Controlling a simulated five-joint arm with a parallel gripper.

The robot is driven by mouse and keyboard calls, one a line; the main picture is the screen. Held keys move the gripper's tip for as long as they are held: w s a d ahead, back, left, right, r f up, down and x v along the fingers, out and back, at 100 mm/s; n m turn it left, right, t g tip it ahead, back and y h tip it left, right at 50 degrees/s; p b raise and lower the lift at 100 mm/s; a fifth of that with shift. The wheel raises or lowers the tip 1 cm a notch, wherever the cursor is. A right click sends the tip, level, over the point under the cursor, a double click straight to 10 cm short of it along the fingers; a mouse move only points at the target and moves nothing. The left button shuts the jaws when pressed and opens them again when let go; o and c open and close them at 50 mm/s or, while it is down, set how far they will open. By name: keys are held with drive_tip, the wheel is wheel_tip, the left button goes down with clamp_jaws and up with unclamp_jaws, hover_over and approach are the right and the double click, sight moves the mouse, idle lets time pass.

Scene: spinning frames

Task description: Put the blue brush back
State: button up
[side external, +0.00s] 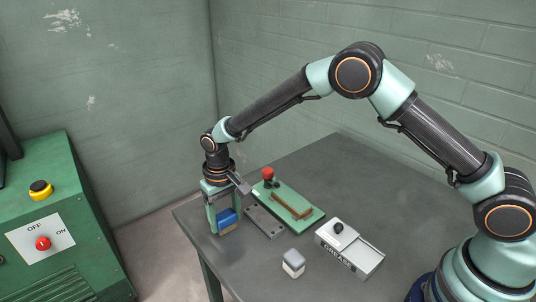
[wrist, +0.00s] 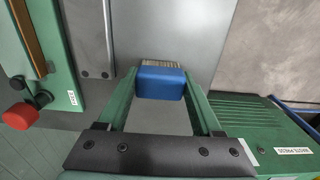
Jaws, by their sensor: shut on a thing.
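The blue brush (side external: 227,217) is a blue block with pale tan bristles below it. My gripper (side external: 225,222) is shut on it, with one green finger on each side. It is near the table's far left corner, and I cannot tell whether the bristles touch the table. In the wrist view the blue brush (wrist: 160,84) sits between the fingertips of my gripper (wrist: 160,76), bristles pointing away from the palm. No marked place for the brush can be made out for certain.
A grey metal plate (side external: 266,222) lies just right of my gripper. Beyond it is a green board (side external: 308,222) with a red knob and a brown strip. A grease box (side external: 365,258) and a small grey-white block (side external: 293,265) stand nearer. A green machine (side external: 85,190) stands left, off the table.

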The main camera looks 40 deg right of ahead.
sight(225, 214)
drive_tip(key=o, duration=1.5)
drive_tip(key=shift+f, duration=0.1)
drive_tip(key=shift+c, duration=0.2)
drive_tip(key=s+d+r+t, duration=0.1)
drive_tip(key=d+r, duration=0.2)
drive_tip(key=r, duration=0.7)
drive_tip(key=s+d+r, duration=0.2)
drive_tip(key=d+r, duration=0.1)
drive_tip(key=r, duration=0.6)
drive_tip(key=s+d+r+t, duration=0.2)
drive_tip(key=s+d, duration=0.4)
drive_tip(key=s, duration=0.2)
drive_tip(key=s+d+r+t, duration=0.2)
drive_tip(key=s+d, duration=0.4)
drive_tip(key=s, duration=0.2)
drive_tip(key=shift+d+r+t, duration=0.3)
drive_tip(key=shift+d+r, duration=0.1)
